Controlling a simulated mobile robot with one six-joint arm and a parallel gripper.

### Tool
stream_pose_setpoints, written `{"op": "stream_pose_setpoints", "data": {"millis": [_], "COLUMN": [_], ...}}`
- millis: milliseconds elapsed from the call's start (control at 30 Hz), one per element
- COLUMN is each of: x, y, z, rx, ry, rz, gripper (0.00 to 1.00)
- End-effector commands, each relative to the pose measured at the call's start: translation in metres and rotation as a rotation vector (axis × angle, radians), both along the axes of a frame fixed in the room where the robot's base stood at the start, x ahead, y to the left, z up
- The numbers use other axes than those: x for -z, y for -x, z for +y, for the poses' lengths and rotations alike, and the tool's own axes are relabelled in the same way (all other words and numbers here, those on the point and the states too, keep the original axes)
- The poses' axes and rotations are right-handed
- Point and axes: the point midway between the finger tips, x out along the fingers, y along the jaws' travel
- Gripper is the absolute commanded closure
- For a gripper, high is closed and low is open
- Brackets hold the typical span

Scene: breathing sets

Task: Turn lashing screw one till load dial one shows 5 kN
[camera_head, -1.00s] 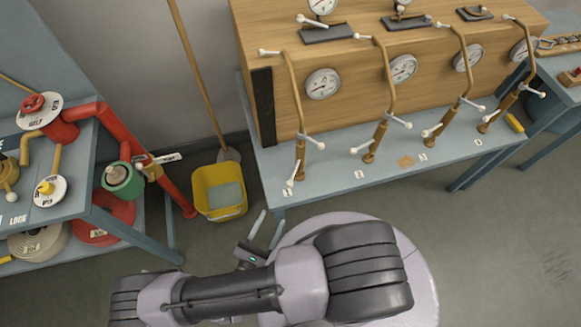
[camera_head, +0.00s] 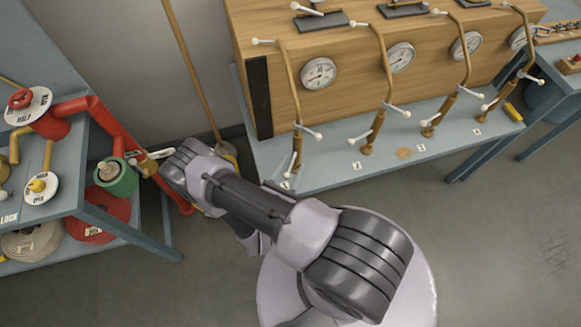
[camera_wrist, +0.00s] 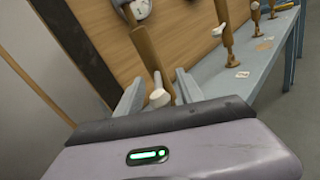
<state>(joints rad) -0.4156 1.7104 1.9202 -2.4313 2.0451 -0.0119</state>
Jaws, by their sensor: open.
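Lashing screw one (camera_head: 297,146) is the leftmost bent brass rod, standing on the bench by the label 1, with white-tipped cross handles. Load dial one (camera_head: 319,73) is a white round gauge on the wooden face beside it; its reading is too small to tell. In the wrist view, screw one (camera_wrist: 146,48) rises just beyond my gripper (camera_wrist: 160,88), which is open. A white handle knob (camera_wrist: 159,97) shows between the two fingers, with no grip on it visible. In the head view my arm hides most of the gripper.
Further screws (camera_head: 378,110) and dials stand in a row to the right on the same bench (camera_head: 340,172). A broom handle leans on the wall behind my arm. A pipe stand with red pipes (camera_head: 115,130) is at the left. Floor at the right is open.

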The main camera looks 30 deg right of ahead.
Motion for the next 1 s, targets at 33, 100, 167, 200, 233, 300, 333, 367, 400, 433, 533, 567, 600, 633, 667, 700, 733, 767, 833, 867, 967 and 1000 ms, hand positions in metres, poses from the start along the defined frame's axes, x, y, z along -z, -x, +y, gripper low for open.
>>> {"op": "stream_pose_setpoints", "data": {"millis": [33, 100, 167, 200, 233, 300, 333, 367, 400, 433, 533, 567, 600, 633, 667, 700, 733, 767, 833, 867, 967, 1000], "x": [-0.0001, -0.0001, 0.0, 0.0, 0.0, 0.0, 0.0001, 0.0001, 0.0001, 0.0001, 0.0001, 0.0001, 0.0002, 0.0002, 0.0002, 0.0002, 0.0002, 0.0002, 0.0002, 0.0003, 0.0003, 0.0003], "y": [0.0, 0.0001, 0.0, 0.0001, 0.0001, 0.0001, 0.0001, 0.0001, 0.0001, 0.0001, 0.0001, 0.0001, 0.0001, 0.0001, 0.0002, 0.0002, 0.0002, 0.0002, 0.0002, 0.0001, 0.0001, 0.0001], "z": [0.0001, 0.0002, 0.0004, 0.0004, 0.0004, 0.0004, 0.0005, 0.0005, 0.0005, 0.0005, 0.0005, 0.0005, 0.0005, 0.0005, 0.0006, 0.0006, 0.0006, 0.0006, 0.0006, 0.0006, 0.0006, 0.0006], "rx": [0.0, 0.0, 0.0, 0.0, 0.0, 0.0, 0.0, 0.0, 0.0, 0.0, 0.0, 0.0, 0.0, 0.0, -0.001, 0.0, -0.001, -0.001, -0.001, -0.001, -0.001, -0.001], "ry": [0.0, 0.0, 0.0, 0.0, 0.0, 0.0, -0.001, -0.001, -0.001, -0.001, -0.001, -0.001, -0.001, -0.001, -0.001, -0.001, -0.001, -0.001, -0.001, 0.0, 0.0, 0.0], "rz": [0.0, 0.0, 0.0, 0.0, 0.0, 0.0, 0.001, 0.001, 0.001, 0.001, 0.001, 0.001, 0.001, 0.001, 0.0, 0.001, 0.0, 0.0, 0.0, 0.001, 0.001, 0.001], "gripper": [0.55, 0.55, 0.65, 0.73, 0.79, 0.93, 0.99, 1.0, 1.0, 1.0, 1.0, 1.0, 1.0, 1.0, 1.0, 1.0, 1.0, 1.0, 1.0, 1.0, 1.0, 1.0]}}
